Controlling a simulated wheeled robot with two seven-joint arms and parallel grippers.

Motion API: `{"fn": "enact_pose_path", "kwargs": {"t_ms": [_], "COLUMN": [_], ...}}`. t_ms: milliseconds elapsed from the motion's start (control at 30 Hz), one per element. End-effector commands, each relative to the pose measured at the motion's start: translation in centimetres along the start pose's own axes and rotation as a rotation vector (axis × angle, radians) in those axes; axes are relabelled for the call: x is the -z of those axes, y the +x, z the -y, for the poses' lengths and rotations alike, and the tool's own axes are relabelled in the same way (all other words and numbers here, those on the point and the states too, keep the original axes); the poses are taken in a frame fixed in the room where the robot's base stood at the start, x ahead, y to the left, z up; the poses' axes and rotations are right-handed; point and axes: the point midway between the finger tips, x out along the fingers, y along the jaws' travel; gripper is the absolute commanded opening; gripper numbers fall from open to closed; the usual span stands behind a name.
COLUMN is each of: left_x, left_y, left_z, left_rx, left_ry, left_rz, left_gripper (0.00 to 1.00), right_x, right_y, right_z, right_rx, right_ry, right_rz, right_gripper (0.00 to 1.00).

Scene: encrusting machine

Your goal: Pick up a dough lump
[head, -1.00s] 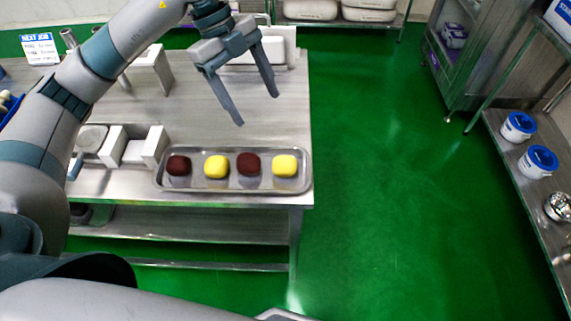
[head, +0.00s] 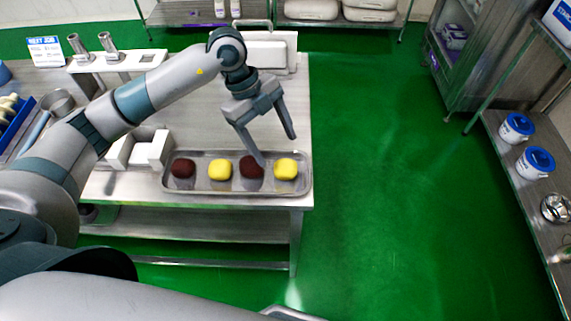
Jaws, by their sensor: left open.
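Two dark brown dough lumps and two yellow dough lumps sit in a row on a metal tray (head: 235,187) on the steel table. From left they are a brown lump (head: 183,168), a yellow lump (head: 220,169), a brown lump (head: 251,168) and a yellow lump (head: 286,169). My left gripper (head: 277,150) is open and empty, with its fingers pointing down at the tray's back edge. One fingertip overlaps the top of the right brown lump in the picture; I cannot tell if they touch. The other finger is behind the right yellow lump. My right gripper is not in view.
White blocks (head: 138,149) stand left of the tray. A white holder with metal nozzles (head: 117,63) and a white machine part (head: 270,50) are at the table's back. Green floor (head: 380,180) is free to the right, before a shelf with blue-lidded tubs (head: 536,163).

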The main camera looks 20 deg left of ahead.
Motion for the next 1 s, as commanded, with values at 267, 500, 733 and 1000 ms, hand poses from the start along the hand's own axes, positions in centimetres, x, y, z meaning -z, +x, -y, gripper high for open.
{"fn": "enact_pose_path", "kwargs": {"t_ms": [267,500,733,1000], "left_x": [0.0,0.0,0.2,0.2], "left_y": [1.5,1.5,2.6,5.9], "left_z": [0.0,0.0,-0.2,-0.4], "left_rx": [0.000,0.000,-0.003,-0.002], "left_ry": [0.001,0.000,-0.001,-0.002], "left_rz": [0.000,0.000,-0.002,-0.002], "left_gripper": [0.70,0.70,0.70,0.70], "right_x": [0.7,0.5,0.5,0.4], "right_y": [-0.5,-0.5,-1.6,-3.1], "right_z": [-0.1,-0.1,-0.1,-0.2], "right_rx": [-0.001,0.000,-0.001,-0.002], "right_ry": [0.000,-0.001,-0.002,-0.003], "right_rz": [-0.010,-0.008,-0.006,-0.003], "right_gripper": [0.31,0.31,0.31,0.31]}}
